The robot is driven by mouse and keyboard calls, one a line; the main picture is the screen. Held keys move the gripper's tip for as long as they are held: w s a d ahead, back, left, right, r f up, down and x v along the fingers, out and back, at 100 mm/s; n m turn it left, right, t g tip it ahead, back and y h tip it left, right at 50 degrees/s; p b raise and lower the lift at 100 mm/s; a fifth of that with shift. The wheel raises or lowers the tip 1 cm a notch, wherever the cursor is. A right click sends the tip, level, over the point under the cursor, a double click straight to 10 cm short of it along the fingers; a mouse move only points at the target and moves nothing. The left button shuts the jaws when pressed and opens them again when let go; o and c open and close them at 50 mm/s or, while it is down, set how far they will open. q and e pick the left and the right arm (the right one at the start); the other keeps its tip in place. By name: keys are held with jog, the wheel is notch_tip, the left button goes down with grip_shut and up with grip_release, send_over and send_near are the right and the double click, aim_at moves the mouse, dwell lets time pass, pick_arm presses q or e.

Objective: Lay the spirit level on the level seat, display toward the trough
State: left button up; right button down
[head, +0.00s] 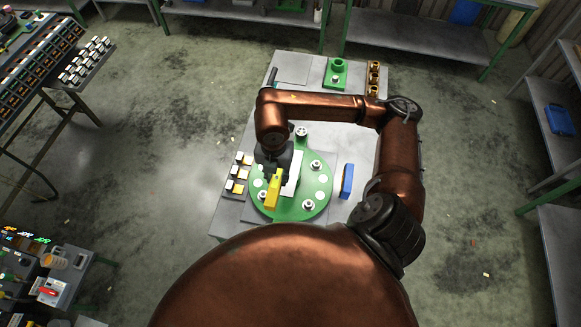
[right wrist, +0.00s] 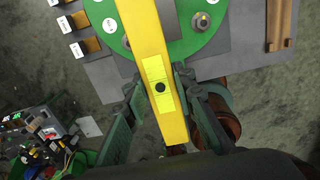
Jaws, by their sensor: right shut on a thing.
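The yellow spirit level (head: 273,190) is over the green round plate (head: 316,207). In the right wrist view the level (right wrist: 158,60) runs as a long bar from the top edge down between my fingers. Its face shows pale yellow panels and a dark round spot. My right gripper (right wrist: 163,108) is shut on the level, one finger on each side; it also shows in the head view (head: 275,160). A pale strip (head: 293,173) lies alongside the level in the head view. Whether the level touches anything below is unclear. I cannot make out the seat. My left gripper is not in view.
Several small tagged blocks (head: 238,171) stand left of the plate. A blue piece (head: 347,181) stands to its right. A green fixture (head: 336,73) and a brown holder (head: 374,78) are at the table's back. A tan grooved piece (right wrist: 281,25) shows at right in the wrist view.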

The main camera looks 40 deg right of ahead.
jog(key=w+d+f, duration=0.1)
jog(key=d, duration=0.1)
jog(key=w+d+p, duration=0.1)
jog(key=d, duration=0.1)
jog(key=w+d+f, duration=0.1)
jog(key=d, duration=0.1)
jog(key=shift+f+p, duration=0.3)
jog(key=shift+p, duration=0.05)
jog(key=d+f, duration=0.1)
jog(key=w+d+f, duration=0.1)
jog(key=f, duration=0.1)
jog(key=w+d+f+p, duration=0.1)
jog(key=shift+f, duration=0.35)
jog(key=shift+w+d+f, duration=0.1)
jog(key=shift+d+f, duration=0.15)
jog(key=shift+f, duration=0.15)
jog(key=f, duration=0.1)
jog(key=f+p, duration=0.1)
jog(key=f, duration=0.1)
jog(key=shift+w+d+f, duration=0.1)
jog(key=shift+d, duration=0.1)
jog(key=shift+f, duration=0.25)
